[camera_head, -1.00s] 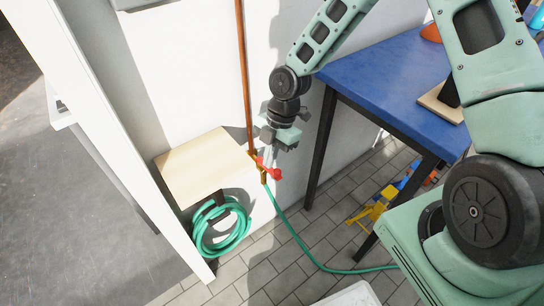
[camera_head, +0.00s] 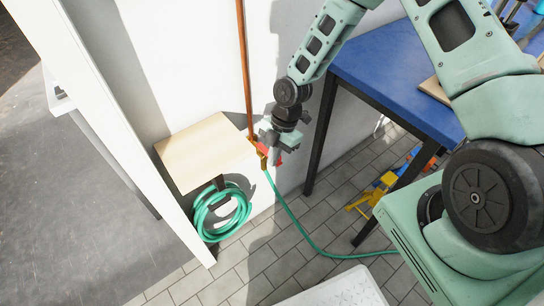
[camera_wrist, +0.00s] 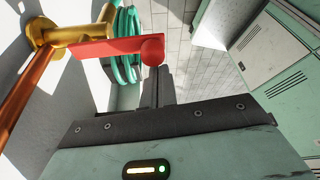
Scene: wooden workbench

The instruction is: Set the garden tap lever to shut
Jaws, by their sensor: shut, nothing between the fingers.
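The garden tap (camera_wrist: 55,32) is brass and sits on a copper pipe by the white wall. Its red lever (camera_wrist: 110,49) extends sideways to the right in the wrist view and ends in a rounded knob. In the head view the tap (camera_head: 262,154) is partly covered by my gripper (camera_head: 277,158), and only a little of the lever shows. My gripper's fingers (camera_wrist: 157,72) are shut and empty. Their tips are right at the lever's knobbed end in the wrist view; I cannot tell whether they touch it.
A blue-topped workbench (camera_head: 390,85) with dark legs stands to the right. A yellow object (camera_head: 375,195) lies beneath it. The tiled floor (camera_head: 270,250) in front is mostly clear.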

